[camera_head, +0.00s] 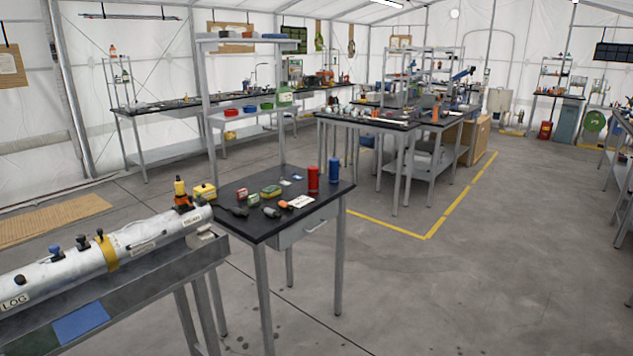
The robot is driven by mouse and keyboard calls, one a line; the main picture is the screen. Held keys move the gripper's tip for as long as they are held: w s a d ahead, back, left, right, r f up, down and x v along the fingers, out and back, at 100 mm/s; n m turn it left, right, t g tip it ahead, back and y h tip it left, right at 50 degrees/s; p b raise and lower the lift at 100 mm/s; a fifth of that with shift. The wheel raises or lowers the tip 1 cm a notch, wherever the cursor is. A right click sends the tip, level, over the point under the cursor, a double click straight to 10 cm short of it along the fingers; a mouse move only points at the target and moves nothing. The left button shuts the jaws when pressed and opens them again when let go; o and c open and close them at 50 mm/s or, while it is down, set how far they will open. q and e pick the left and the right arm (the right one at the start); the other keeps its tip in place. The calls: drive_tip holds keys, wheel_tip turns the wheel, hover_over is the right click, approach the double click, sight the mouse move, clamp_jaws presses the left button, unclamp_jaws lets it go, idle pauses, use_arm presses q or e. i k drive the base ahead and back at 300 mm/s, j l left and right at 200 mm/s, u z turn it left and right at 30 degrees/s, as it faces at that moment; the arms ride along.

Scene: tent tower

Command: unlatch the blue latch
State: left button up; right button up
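A long white cylinder (140,231) lies on a grey bench at the lower left, with a "LOG" label near its left end. A blue-topped fitting (56,251) stands up from the cylinder's top near the left; it is the only blue fitting I see on it, and too small to tell how it is fastened. Two dark fittings (82,243) stand just right of it, followed by a yellow band (107,252). A yellow and black fitting (181,193) stands at the cylinder's far right end. Neither of my grippers is in view.
The grey bench (150,280) has a blue patch (81,322) on its front. A black-topped table (320,198) beside it holds a red can (313,180), a blue can (334,171) and several small items. Open concrete floor (480,280) lies to the right.

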sight(54, 248)
drive_tip(key=u, duration=1.45)
drive_tip(key=i+j+z, duration=0.2)
drive_tip(key=i+j, duration=0.5)
